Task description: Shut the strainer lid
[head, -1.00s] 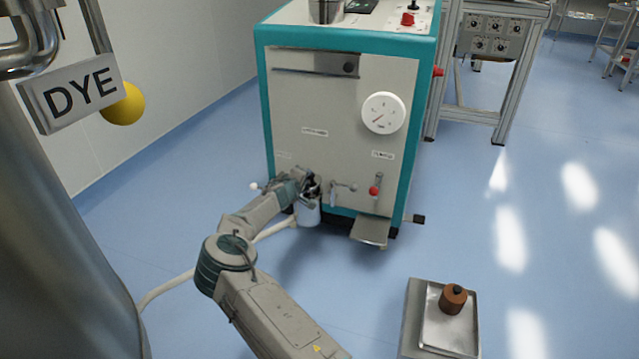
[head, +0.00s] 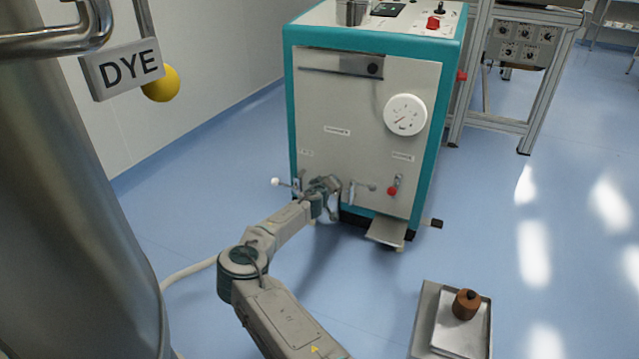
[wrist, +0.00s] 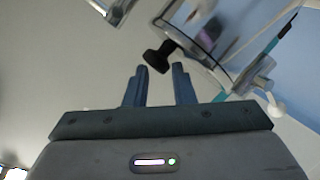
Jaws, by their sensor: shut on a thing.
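My gripper (head: 328,187) is at the lower left of the teal and white machine's front (head: 365,130). In the wrist view its two fingers (wrist: 160,68) are shut on a black knob (wrist: 158,56) at their tips. The knob juts from the rim of a round, glassy and metal part (wrist: 205,42), which looks like the strainer lid. In the head view my gripper and wrist hide most of the strainer, and I cannot tell how far the lid stands open.
A white-balled lever (head: 277,182) sticks out left of my gripper. A red-knobbed valve (head: 392,190) and a drip tray (head: 386,231) are to its right. A low stand (head: 422,318) with a brown weight (head: 466,304) is at lower right. Blue floor around is clear.

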